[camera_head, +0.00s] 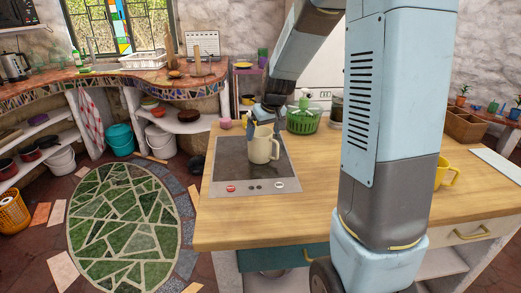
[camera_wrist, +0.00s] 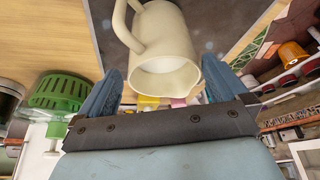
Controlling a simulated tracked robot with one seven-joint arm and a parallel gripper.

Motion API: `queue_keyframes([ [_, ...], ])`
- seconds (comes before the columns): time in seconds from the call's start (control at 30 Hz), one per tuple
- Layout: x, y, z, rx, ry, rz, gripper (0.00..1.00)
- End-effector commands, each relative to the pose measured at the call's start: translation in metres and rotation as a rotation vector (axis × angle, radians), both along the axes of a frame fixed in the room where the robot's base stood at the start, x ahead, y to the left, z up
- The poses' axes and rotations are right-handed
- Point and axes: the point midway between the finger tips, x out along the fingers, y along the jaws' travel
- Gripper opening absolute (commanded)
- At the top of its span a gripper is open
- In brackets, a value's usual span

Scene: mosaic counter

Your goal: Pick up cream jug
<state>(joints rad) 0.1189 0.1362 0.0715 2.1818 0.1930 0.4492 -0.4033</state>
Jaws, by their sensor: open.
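The cream jug (camera_head: 262,146) stands upright on the dark cooktop (camera_head: 228,160) of the wooden counter, its handle toward the right in the head view. In the wrist view the jug (camera_wrist: 166,45) shows its open mouth toward me, with its handle at the upper left.
A green basket (camera_head: 303,122) stands behind the jug on the counter, with a small pink item (camera_head: 226,122) to the left. A yellow mug (camera_head: 445,173) is at the right, partly hidden by my arm. The counter's front left (camera_head: 235,225) is clear.

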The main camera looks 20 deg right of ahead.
Motion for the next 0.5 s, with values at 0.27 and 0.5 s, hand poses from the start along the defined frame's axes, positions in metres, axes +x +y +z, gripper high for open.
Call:
queue_keyframes([
  [0.27,0.011,0.005,-0.032,0.001,0.004,0.001,1.00],
  [0.5,0.018,0.006,-0.046,0.001,0.000,0.000,1.00],
])
